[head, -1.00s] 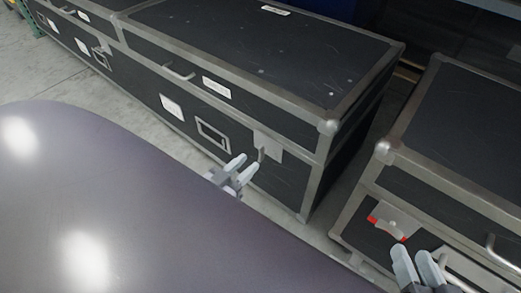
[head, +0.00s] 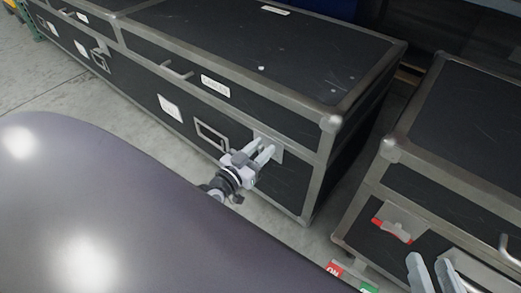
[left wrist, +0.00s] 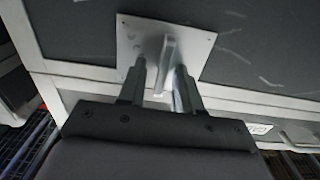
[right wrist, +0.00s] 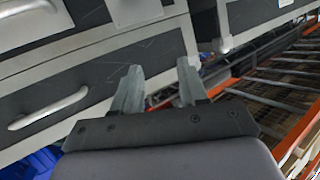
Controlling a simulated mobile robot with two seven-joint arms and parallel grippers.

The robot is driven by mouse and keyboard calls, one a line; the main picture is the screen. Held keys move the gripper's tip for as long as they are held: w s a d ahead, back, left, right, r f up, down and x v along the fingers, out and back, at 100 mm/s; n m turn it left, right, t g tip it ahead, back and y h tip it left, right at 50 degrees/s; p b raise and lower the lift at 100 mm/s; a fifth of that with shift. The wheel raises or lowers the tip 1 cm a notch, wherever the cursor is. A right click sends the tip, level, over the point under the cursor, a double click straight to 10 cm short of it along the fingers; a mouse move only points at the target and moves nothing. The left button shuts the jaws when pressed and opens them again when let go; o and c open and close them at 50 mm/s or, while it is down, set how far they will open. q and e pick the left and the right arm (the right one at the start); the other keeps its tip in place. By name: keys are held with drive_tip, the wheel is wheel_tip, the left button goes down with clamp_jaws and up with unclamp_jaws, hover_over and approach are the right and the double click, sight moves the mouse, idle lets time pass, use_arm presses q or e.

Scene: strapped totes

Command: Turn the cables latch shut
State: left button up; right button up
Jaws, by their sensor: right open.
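The latch on the long black case has a grey metal plate (head: 277,151) on the case's front near its right end; its handle is largely hidden by my left gripper. In the left wrist view the plate (left wrist: 200,40) and its upright handle (left wrist: 167,52) show clearly. My left gripper (head: 263,151) is at the latch, its fingers apart with the handle between them. I cannot tell whether either finger touches it. My right gripper (head: 431,264) is open and empty, low in front of the right case (head: 470,135).
A small pale label (head: 215,87) is on the long case (head: 250,50); its text is too small to read. The right case has a latch with red marks (head: 393,229). Red and green tags (head: 334,268) show below it. A narrow gap separates the cases.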

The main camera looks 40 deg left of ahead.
use_arm(q)
clamp_jaws()
